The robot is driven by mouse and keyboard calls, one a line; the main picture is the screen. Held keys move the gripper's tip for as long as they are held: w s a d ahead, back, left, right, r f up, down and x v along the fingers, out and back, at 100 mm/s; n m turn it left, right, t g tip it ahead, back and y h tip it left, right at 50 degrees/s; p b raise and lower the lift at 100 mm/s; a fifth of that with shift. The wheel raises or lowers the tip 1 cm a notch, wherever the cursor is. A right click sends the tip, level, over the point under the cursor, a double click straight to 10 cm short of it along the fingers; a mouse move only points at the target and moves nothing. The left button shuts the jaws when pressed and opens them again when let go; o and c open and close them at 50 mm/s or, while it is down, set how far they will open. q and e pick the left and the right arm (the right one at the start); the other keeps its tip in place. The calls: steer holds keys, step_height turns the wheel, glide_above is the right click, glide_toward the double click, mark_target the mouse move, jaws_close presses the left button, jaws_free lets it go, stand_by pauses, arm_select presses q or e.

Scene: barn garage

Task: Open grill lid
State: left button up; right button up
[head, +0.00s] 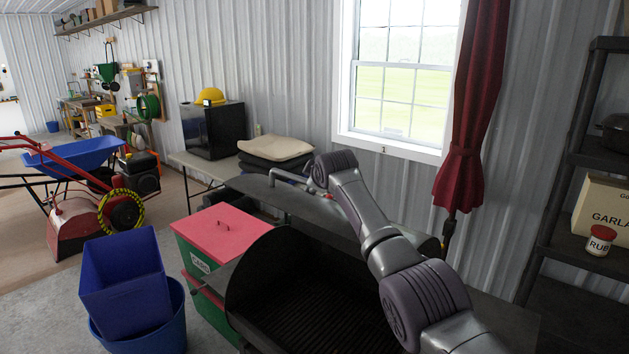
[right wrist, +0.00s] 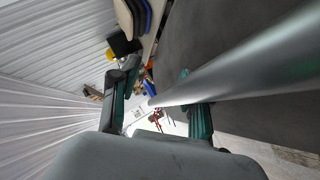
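The dark grill (head: 232,300) stands in the lower middle of the head view, with its grate (head: 305,300) exposed. Its grey lid (head: 275,198) is raised at the back, and the metal handle (head: 290,177) runs along it. My right arm comes from the lower right and reaches over the grill to the handle; its fingers are mostly hidden there. In the right wrist view my right gripper (right wrist: 160,100) has its fingers spread apart. The handle bar (right wrist: 250,65) crosses in front of the right finger, with a gap to the left finger. My left gripper is out of view.
A table (head: 190,162) with a black box (head: 212,130) and cushions (head: 275,150) is behind. A dark shelf (head: 565,160) stands at right, beyond a red curtain (head: 470,120).

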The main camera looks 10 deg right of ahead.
steer(key=shift+r, duration=0.2)
steer(key=shift+r, duration=0.1)
steer(key=shift+s+r, duration=0.2)
steer(key=shift+s, duration=0.2)
steer(key=v, duration=1)
steer(key=shift+s, duration=0.5)
